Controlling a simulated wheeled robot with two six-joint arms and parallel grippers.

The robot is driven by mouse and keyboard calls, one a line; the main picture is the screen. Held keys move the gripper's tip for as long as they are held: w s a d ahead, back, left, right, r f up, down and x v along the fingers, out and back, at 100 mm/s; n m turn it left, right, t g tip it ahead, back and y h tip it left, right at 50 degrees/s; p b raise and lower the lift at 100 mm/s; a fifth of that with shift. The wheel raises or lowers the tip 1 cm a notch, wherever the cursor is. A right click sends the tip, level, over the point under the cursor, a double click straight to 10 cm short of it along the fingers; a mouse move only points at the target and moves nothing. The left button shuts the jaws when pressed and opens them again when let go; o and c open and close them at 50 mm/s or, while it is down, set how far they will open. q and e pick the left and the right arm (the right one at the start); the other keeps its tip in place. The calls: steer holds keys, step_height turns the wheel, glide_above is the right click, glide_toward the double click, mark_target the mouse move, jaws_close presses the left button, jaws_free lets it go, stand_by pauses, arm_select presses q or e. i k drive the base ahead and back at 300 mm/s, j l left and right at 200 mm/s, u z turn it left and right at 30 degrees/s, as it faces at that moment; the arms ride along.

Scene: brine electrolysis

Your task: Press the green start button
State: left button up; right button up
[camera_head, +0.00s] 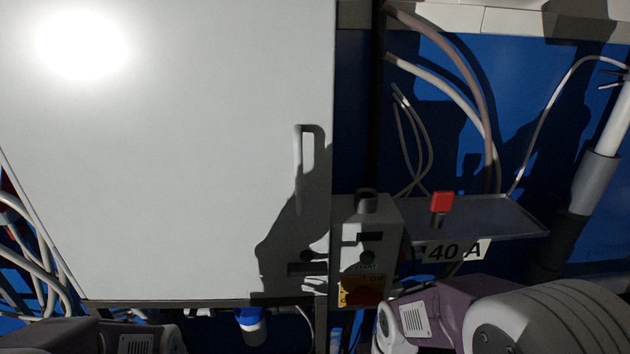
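The green start button (367,257) is a small dark green round button on the front of a grey control box (382,220), with a "START" label just below it. The button lies in shadow. Lower on the same box are a yellow label (350,287) and a dark red round button (362,298), partly dim in the shade. My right arm comes in at the lower right, close to the box's lower right side. Its gripper does not show. My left arm shows only as a link at the bottom left edge, and its gripper is out of the picture.
A large white cabinet door (150,170) with a vertical handle (305,165) fills the left. A grey shelf (500,215) holding a red-topped piece (441,203) juts out right of the box, above a "40 A" sign (455,250). Cables (460,90) hang behind.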

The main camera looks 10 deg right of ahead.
mark_target(368, 259)
steer(key=j+z, duration=0.25)
steer(key=z, duration=0.15)
steer(key=k+j+z, duration=0.1)
steer(key=z, duration=0.3)
steer(key=k+j+z, duration=0.15)
steer(key=j+z, duration=0.2)
